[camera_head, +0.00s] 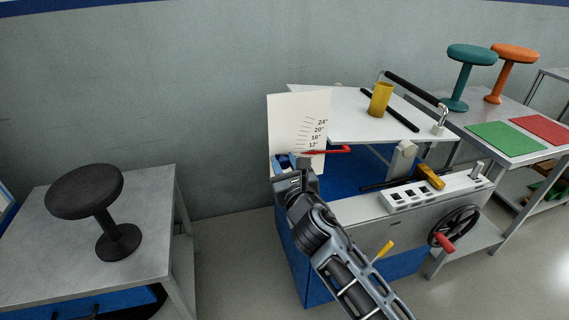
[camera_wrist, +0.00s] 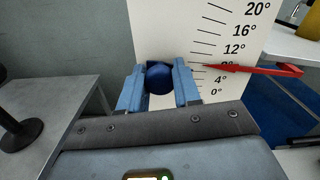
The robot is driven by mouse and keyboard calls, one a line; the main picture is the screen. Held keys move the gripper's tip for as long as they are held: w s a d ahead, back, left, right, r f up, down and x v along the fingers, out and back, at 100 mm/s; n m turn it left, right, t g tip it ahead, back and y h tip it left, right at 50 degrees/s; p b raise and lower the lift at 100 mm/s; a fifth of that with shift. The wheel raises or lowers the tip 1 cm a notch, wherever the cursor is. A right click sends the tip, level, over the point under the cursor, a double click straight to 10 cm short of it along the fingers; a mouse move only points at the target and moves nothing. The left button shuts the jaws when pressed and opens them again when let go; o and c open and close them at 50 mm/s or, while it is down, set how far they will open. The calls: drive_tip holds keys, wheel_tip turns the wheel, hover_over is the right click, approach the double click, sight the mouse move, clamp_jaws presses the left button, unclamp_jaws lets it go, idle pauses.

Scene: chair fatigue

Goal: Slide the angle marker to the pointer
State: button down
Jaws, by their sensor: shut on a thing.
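A white scale board (camera_head: 298,108) with degree marks stands upright at the left end of the test machine. A red pointer (camera_head: 330,152) reaches across the board from the right. In the wrist view the pointer (camera_wrist: 245,69) covers the mark just below 12°. The angle marker, a dark blue round knob (camera_wrist: 159,78), is at the board's left part, left of the pointer tip and at about its height. My gripper (camera_wrist: 158,88) is shut on the marker, one light-blue finger on each side. In the head view my gripper (camera_head: 293,172) hides most of the marker.
A white hinged plate (camera_head: 340,112) carries a yellow cylinder (camera_head: 380,99) and a black bar. A handwheel (camera_head: 455,228) is at the machine's right front. A black stool (camera_head: 95,205) stands on the left table. Teal and orange stools stand at the back right.

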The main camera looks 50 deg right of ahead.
drive_tip(key=shift+r+p, duration=0.45)
drive_tip(key=shift+f, duration=0.1)
drive_tip(key=c, duration=0.8)
unclamp_jaws()
drive_tip(key=shift+b+v, duration=0.75)
drive_tip(key=shift+v, duration=3.15)
